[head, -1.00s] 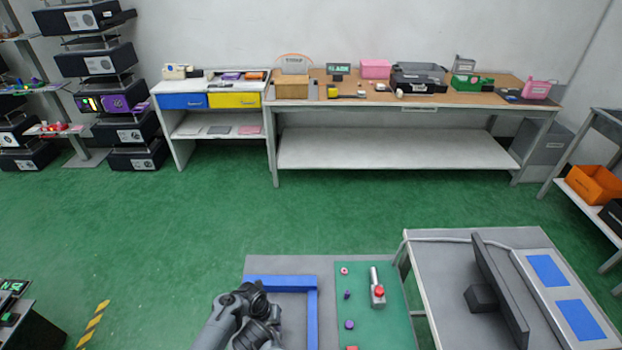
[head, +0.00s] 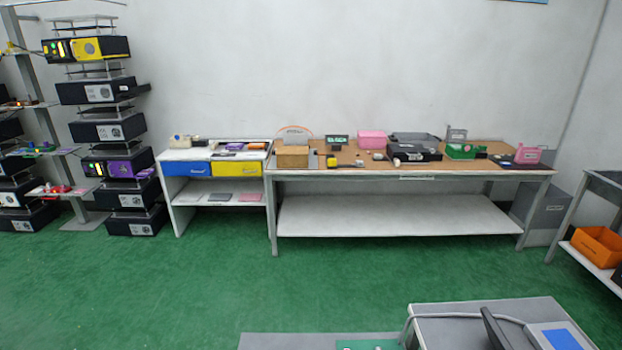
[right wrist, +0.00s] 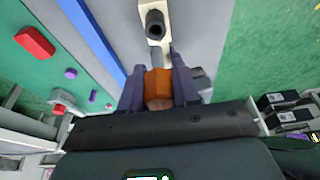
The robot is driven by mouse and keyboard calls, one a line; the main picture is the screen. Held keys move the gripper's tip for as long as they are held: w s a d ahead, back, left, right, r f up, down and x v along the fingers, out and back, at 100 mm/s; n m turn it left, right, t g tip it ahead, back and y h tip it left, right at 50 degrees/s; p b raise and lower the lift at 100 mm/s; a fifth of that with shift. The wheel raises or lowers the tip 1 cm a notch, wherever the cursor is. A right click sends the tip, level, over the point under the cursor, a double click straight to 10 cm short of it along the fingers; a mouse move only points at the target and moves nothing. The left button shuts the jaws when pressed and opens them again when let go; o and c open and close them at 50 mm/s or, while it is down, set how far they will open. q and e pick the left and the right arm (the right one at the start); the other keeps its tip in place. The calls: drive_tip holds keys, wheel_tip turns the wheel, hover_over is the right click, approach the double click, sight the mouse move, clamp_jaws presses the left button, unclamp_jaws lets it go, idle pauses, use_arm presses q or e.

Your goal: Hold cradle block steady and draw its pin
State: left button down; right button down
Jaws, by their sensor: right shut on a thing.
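In the right wrist view my right gripper (right wrist: 157,72) is shut on an orange piece (right wrist: 158,88), which sits between its two dark fingers. Just beyond the fingertips is a pale grey block-like part (right wrist: 182,12) with a dark round cylinder (right wrist: 155,24) on it, in line with the orange piece. I cannot tell for sure which of these is the pin and which the cradle block. My left gripper is in neither view now. The head view shows neither gripper.
A blue strip (right wrist: 92,38) runs across the grey bench top, left of the gripper. A red block (right wrist: 35,42) and small purple pieces (right wrist: 71,73) lie on a green mat. In the head view a workbench (head: 400,170) stands against the wall, with open green floor before it.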

drive_tip(key=shift+r, duration=0.6)
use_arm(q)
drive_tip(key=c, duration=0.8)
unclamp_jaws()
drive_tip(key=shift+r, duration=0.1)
